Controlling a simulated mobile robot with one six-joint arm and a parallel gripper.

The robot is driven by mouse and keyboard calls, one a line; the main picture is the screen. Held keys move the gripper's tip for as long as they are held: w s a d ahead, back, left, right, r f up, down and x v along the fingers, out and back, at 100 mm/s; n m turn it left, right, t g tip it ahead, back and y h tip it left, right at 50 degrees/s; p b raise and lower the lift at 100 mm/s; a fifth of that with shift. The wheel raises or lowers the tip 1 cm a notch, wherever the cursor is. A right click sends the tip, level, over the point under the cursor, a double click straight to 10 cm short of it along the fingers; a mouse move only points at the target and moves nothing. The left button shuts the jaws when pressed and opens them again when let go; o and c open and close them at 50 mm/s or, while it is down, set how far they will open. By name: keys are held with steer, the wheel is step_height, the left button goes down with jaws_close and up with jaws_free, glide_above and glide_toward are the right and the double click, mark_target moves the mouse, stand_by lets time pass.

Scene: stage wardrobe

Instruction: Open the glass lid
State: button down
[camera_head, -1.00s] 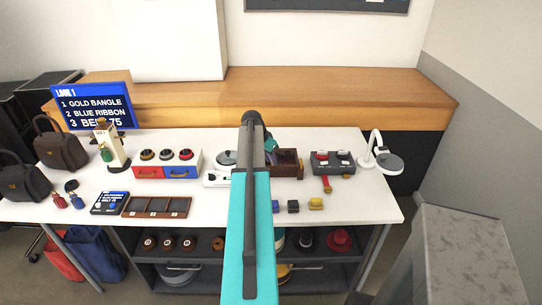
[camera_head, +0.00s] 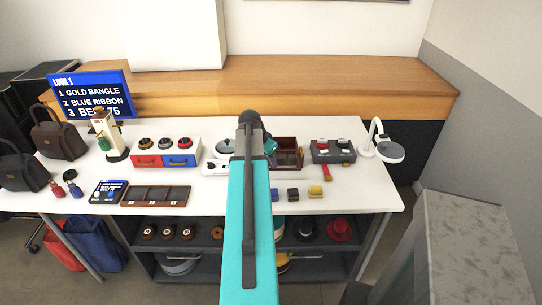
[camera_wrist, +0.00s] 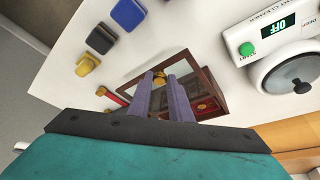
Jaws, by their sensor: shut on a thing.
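A dark brown wooden box (camera_wrist: 218,82) with a clear glass lid (camera_wrist: 180,62) fills the middle of the wrist view. In the head view the box (camera_head: 292,146) stands on the white table, just right of my arm. A small gold knob (camera_wrist: 159,76) shows at the glass between my fingers. My gripper (camera_wrist: 167,75) is shut on this knob, with its fingers pointing at the box. Dark red things show inside the box. My arm hides the gripper's fingers in the head view, and I cannot tell there how far the lid is raised.
A white cleaner (camera_wrist: 255,35) with a round black-knobbed lid stands beside the box. Yellow (camera_head: 315,191) and blue blocks lie in front. A grey tray (camera_head: 333,151), a red strap (camera_head: 326,172) and a white lamp (camera_head: 388,152) are to the right.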

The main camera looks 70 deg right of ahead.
steer(key=shift+a, duration=0.9)
steer(key=c, duration=1.6)
jaws_free()
steer(key=shift+s, duration=0.1)
steer(key=shift+r, duration=0.1)
steer(key=shift+s+r, duration=0.1)
steer(key=shift+b+v, duration=1.3)
steer(key=shift+v, duration=5.4)
